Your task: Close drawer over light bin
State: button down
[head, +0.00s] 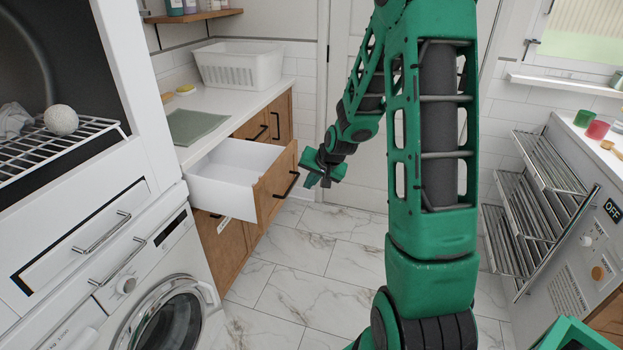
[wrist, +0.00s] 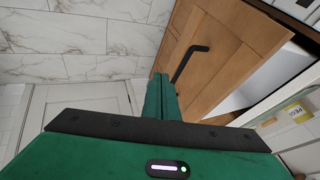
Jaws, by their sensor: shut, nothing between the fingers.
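The open drawer (head: 272,187) has a wooden front, a dark bar handle and an empty-looking white inside. It sticks out from the cabinet under the counter. In the wrist view its front (wrist: 225,55) and handle (wrist: 190,62) fill the upper right. My gripper (head: 322,183) is shut and empty, just outside the drawer front near the handle; I cannot tell whether it touches. The shut fingers also show in the wrist view (wrist: 162,97). Below the drawer, a wooden front (head: 222,243) bears a pale label (head: 223,225); its wording is too small to read, and no bin inside shows.
A white basket (head: 238,65) and a grey-green cloth (head: 195,126) lie on the counter (head: 222,105). A washing machine (head: 165,310) stands at the left front, a metal drying rack (head: 535,205) at the right. The marble-tiled floor before the drawer is clear.

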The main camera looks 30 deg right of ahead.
jog(key=w+a+f, duration=0.2)
jog(key=w+f, duration=0.1)
jog(key=w, duration=0.1)
jog(key=shift+w+a+f, duration=0.15)
jog(key=shift+w+a, duration=0.1)
jog(key=shift+w, duration=0.1)
jog(key=shift+d, duration=0.15)
